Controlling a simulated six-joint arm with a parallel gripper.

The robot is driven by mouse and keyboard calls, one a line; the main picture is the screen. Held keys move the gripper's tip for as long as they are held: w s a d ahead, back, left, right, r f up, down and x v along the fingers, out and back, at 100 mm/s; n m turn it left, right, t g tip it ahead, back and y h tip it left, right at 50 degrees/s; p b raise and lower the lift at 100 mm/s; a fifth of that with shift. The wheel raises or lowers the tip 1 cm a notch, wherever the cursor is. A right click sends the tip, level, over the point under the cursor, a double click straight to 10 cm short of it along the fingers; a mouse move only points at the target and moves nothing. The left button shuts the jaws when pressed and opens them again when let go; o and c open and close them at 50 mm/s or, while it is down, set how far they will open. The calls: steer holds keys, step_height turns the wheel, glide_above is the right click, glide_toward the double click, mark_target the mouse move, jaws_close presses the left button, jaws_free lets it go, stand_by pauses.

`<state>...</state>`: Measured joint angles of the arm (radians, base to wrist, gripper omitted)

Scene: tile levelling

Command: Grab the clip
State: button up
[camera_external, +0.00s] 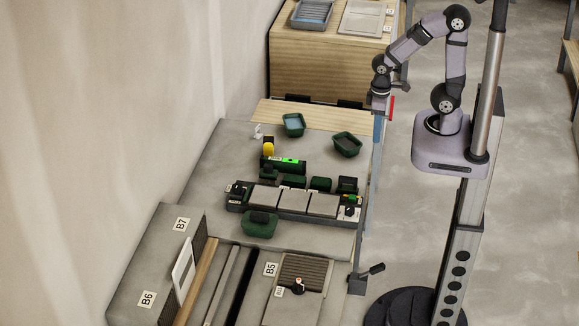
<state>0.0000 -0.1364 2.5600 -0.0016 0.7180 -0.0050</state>
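My gripper (379,108) hangs pointing down at the right edge of the grey worktable (216,156), to the right of the two bins. It is too small to tell whether its fingers are open or shut. A red part shows right beside it; I cannot tell if it is held. No clip can be made out for certain. A green bin (293,125) with a bluish inside and a dark green bin (346,145) stand at the table's back. Three grey tiles (294,201) lie in a row on a black fixture (238,203).
A green-lit device (284,163) and a yellow-topped item (268,149) stand behind the tiles. Another green bin (260,224) sits in front. A wooden cabinet (330,75) with trays stands behind. The table's left part is clear.

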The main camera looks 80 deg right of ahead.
mark_target(258, 129)
steer(key=shift+r, duration=0.15)
step_height(258, 129, up, 5)
steer(key=w+d+f+t+b, duration=0.1)
steer(key=w+f+t+b, duration=0.15)
steer(key=w, duration=0.85)
steer(key=w+f+t+b, duration=0.15)
steer(key=w+t, duration=0.25)
steer(key=w, duration=0.6)
steer(key=w+d+r+m+t+h+b, duration=0.1)
steer(key=w+d+t+b, duration=0.2)
steer(key=w, duration=0.4)
steer(key=w+d+r+m+t+h+b, duration=0.1)
steer(key=w+d+m+t+h+b, duration=0.2)
steer(key=w, duration=0.4)
steer(key=shift+n+t+y, duration=0.25)
steer(key=shift+n+y, duration=0.15)
steer(key=shift+n, duration=0.2)
steer(key=f, duration=0.4)
steer(key=d+f+p, duration=0.1)
steer(key=f, duration=0.4)
steer(key=w+d+f+p, duration=0.1)
steer(key=f, duration=0.4)
steer(key=shift+w, duration=0.1)
steer(key=shift+p+x, duration=1.15)
steer(key=shift+x, duration=2.5)
steer(key=shift+r, duration=0.15)
steer(key=shift+c, duration=0.6)
steer(key=c, duration=0.7)
